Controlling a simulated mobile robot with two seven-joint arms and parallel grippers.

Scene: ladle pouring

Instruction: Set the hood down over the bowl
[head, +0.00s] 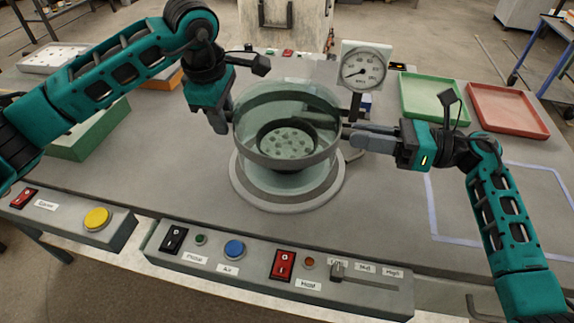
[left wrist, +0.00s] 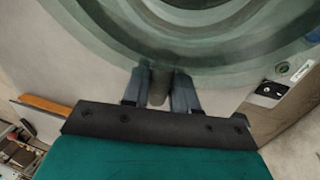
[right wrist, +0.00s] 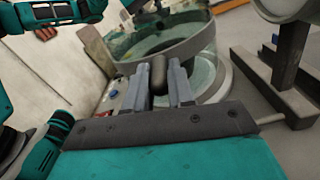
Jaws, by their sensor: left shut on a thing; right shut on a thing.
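The hood (head: 250,107) is a clear greenish glass cylinder, held between my two grippers above the round grey base (head: 250,190). Through its wall shows a dark bowl (head: 262,140) with pale greenish lumps inside. My left gripper (head: 223,122) is shut on a handle at the hood's left side; the handle shows between its fingers in the left wrist view (left wrist: 159,84). My right gripper (head: 354,136) is shut on the dark knob at the right side, seen in the right wrist view (right wrist: 160,76). Whether the hood's lower edge touches the base is hard to tell.
A pressure gauge (head: 363,70) on a post stands close behind the right gripper. Green (head: 432,95) and red (head: 508,110) trays lie at the back right. A control panel (head: 280,270) with buttons runs along the front edge.

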